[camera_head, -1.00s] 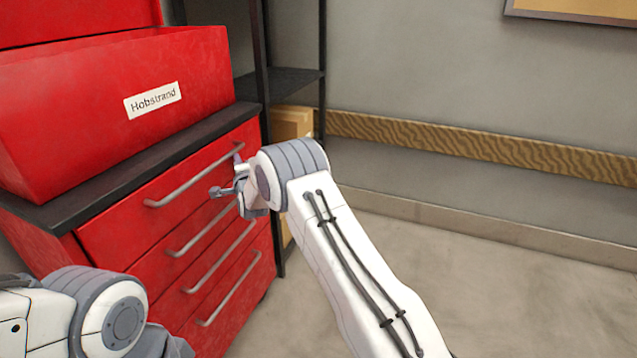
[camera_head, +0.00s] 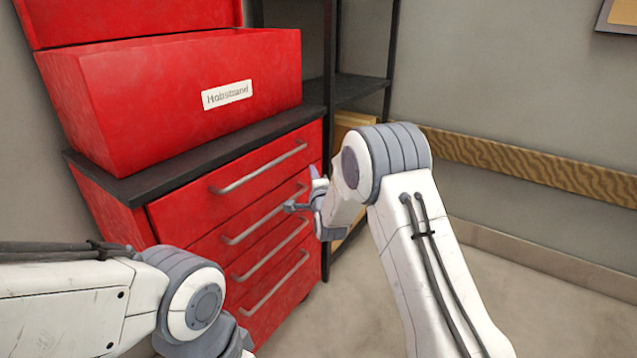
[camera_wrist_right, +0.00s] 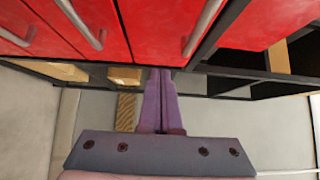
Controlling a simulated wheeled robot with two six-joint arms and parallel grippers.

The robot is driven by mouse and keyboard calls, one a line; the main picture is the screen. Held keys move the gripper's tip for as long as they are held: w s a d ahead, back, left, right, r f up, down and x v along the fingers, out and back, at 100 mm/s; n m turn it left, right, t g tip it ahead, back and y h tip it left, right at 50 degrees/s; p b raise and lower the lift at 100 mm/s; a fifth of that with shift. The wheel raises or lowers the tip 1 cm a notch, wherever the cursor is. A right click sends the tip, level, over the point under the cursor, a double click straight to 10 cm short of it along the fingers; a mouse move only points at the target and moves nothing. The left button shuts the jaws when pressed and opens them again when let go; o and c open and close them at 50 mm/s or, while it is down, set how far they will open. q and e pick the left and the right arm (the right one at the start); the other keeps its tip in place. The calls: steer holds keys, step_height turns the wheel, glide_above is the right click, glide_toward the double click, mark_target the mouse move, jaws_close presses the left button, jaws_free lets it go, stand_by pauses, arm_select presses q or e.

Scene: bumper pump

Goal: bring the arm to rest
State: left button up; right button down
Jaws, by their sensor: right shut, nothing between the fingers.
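My right arm reaches up from the lower right in the head view. Its gripper (camera_head: 302,198) is in front of the red drawer cabinet (camera_head: 180,225), near the right ends of the upper drawer handles. In the right wrist view the two fingers of this gripper (camera_wrist_right: 159,80) lie together, shut with nothing between them. I cannot tell how much room separates the fingertips from the drawer fronts. My left arm comes in from the left in the head view, and only its links and a round joint show. The left gripper is out of the picture.
A red chest labelled "Hobstrand" (camera_head: 180,95) stands on the cabinet's dark top (camera_head: 140,183). A black shelf rack (camera_head: 358,88) with a cardboard box (camera_head: 343,130) stands behind. The drawers look closed. The floor (camera_head: 545,300) at the right is clear.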

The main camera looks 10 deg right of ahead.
steer(key=s+a+f+n+g+y, duration=0.1)
steer(key=s+a+n+g+y, duration=0.1)
steer(key=s+a+n+g, duration=0.65)
steer(key=s+a+n+g+y, duration=0.15)
steer(key=s+a+n, duration=0.35)
steer(key=s, duration=0.9)
steer(key=s+d+f+n+g+h, duration=0.1)
steer(key=s+n+g, duration=0.4)
steer(key=s, duration=0.9)
steer(key=s+d+f+n+g+h, duration=0.1)
steer(key=s+d+n+g, duration=0.15)
steer(key=s+n, duration=0.75)
steer(key=s+r+m+p, duration=0.1)
steer(key=s+r+p, duration=0.1)
steer(key=r+p, duration=0.7)
steer(key=s+r+m+p, duration=0.2)
steer(key=s+r+p, duration=0.1)
steer(key=r+p, duration=0.6)
steer(key=shift+s+d+r, duration=0.15)
steer(key=shift+s+r, duration=0.05)
steer(key=shift+r, duration=0.2)
steer(key=shift+g, duration=0.25)
